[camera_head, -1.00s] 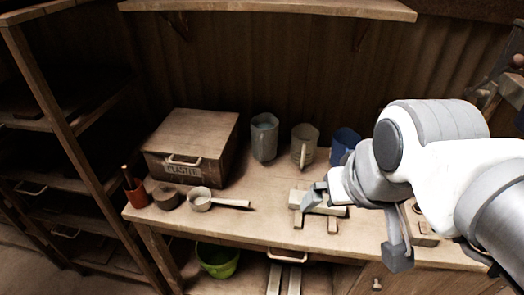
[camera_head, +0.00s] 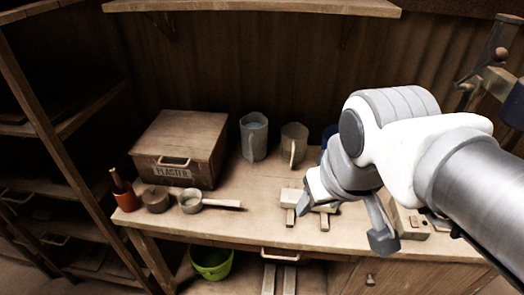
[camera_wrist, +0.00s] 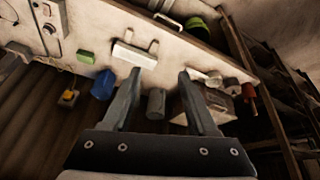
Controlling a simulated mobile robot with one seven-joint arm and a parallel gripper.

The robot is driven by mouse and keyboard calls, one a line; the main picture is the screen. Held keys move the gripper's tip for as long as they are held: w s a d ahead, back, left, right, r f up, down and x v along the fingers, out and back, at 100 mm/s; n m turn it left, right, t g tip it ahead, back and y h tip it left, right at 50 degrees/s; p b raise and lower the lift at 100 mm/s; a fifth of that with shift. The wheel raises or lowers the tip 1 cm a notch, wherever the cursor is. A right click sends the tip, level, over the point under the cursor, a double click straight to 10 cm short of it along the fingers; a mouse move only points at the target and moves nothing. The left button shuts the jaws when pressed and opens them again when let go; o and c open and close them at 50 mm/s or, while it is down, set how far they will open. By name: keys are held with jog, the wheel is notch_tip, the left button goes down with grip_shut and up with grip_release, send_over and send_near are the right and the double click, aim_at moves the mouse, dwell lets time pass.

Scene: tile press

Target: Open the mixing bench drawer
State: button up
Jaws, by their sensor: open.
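The mixing bench drawer (camera_head: 300,258) is set under the front edge of the bench top, right of the green bucket. Its pale bar handle (camera_head: 282,257) faces the front. The drawer looks shut, though its front is small and dark. In the wrist view the handle (camera_wrist: 168,20) shows near the top, beyond the bench edge. My gripper (camera_wrist: 160,74) is open and empty, its two fingers apart. It is above the bench top and clear of the handle. In the head view my arm reaches in from the right and hides part of the bench.
The bench top (camera_head: 255,222) holds a plaster box (camera_head: 180,148), jugs (camera_head: 254,137), a ladle (camera_head: 192,201) and a pale block on bars (camera_head: 293,196). A green bucket (camera_head: 212,263) stands below. A cupboard door knob (camera_head: 370,279) is right of the drawer. Shelving stands left.

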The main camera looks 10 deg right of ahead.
aim_at(282, 257)
jog(key=a+f+n+g+h+b, duration=0.1)
jog(key=f+n+g+b, duration=0.1)
jog(key=f+n, duration=0.1)
jog(key=w+a+f+n+g+h+b, duration=0.1)
jog(key=f+n, duration=0.3)
jog(key=f, duration=0.2)
jog(key=w+a+f+n+g+h+b, duration=0.1)
jog(key=f+n+g+b, duration=0.1)
jog(key=f+n, duration=0.1)
jog(key=shift+f+g+h+b, duration=0.3)
jog(key=shift+f+b, duration=0.05)
jog(key=shift+f, duration=0.4)
jog(key=shift+c, duration=0.7)
jog(key=w+a+f+n+t+h+b, duration=0.1)
jog(key=a+f+n+t+h+b, duration=0.3)
jog(key=f+n, duration=0.6)
jog(key=a+f+n+t+h+b, duration=0.3)
jog(key=a+f+n+h+b, duration=0.15)
jog(key=f+n, duration=0.5)
jog(key=w+a+f+n+t+h+b, duration=0.1)
jog(key=a+f+n+t+h+b, duration=0.3)
jog(key=f+n, duration=0.6)
jog(key=shift+h, duration=0.25)
jog(key=b+x, duration=0.2)
jog(key=x, duration=1.4)
jog(key=shift+w+d+b, duration=0.1)
jog(key=shift+w+b, duration=0.15)
jog(key=shift+b, duration=0.1)
grip_shut()
